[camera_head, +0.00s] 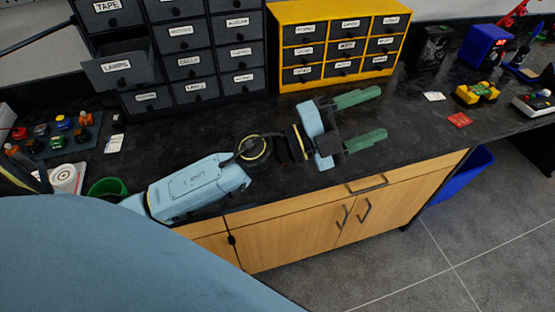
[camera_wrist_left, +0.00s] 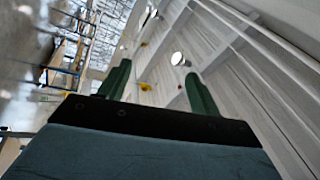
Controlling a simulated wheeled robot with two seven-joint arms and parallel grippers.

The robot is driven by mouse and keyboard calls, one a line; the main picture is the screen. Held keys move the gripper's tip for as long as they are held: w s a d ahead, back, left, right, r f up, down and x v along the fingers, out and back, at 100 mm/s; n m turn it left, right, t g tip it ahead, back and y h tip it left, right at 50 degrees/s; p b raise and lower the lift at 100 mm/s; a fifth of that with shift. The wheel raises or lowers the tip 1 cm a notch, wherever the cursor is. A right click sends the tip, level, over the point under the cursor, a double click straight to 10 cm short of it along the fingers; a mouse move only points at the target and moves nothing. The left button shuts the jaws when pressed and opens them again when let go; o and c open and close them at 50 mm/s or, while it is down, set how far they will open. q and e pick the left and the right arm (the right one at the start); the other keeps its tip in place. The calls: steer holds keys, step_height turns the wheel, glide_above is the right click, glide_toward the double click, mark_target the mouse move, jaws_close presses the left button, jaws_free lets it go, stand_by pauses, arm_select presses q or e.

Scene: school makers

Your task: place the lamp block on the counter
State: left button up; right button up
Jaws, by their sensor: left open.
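The black counter (camera_head: 300,165) runs across the head view above wooden cabinets. A dark drawer labelled LAMPS (camera_head: 116,68) is pulled out of the grey cabinet at the upper left; I cannot make out its contents. I cannot tell which thing in view is the lamp block. My left gripper (camera_head: 383,113) is above the counter in the middle of the head view. Its two green fingers are spread and point right, with nothing between them. They also show apart and empty in the left wrist view (camera_wrist_left: 158,70). My right gripper is out of view.
A yellow drawer cabinet (camera_head: 277,52) stands behind. The counter around my gripper is clear.

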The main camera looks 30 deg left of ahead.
arm_select(q)
steer(key=s+f+m+g+y, duration=0.3)
steer(key=f+m+g+y, duration=0.1)
steer(key=f+m+g, duration=0.75)
steer(key=w+a+f+y, duration=0.1)
steer(key=w+a+y, duration=0.1)
steer(key=a+y, duration=0.6)
steer(key=w+a+f+y, duration=0.1)
steer(key=a+y, duration=0.2)
steer(key=a, duration=0.9)
steer(key=shift+g, duration=0.35)
steer(key=x, duration=0.2)
steer(key=b+x, duration=0.1)
steer(key=x, duration=0.3)
steer(key=shift+w+a+f, duration=0.3)
steer(key=shift+a+f, duration=0.05)
steer(key=shift+w+f+m+b, duration=0.15)
steer(key=shift+f+m+b, duration=0.15)
steer(key=shift+f, duration=0.15)
steer(key=x, duration=0.4)
steer(key=shift+d+f, duration=0.25)
steer(key=shift+d, duration=0.05)
steer(key=shift+f, duration=0.25)
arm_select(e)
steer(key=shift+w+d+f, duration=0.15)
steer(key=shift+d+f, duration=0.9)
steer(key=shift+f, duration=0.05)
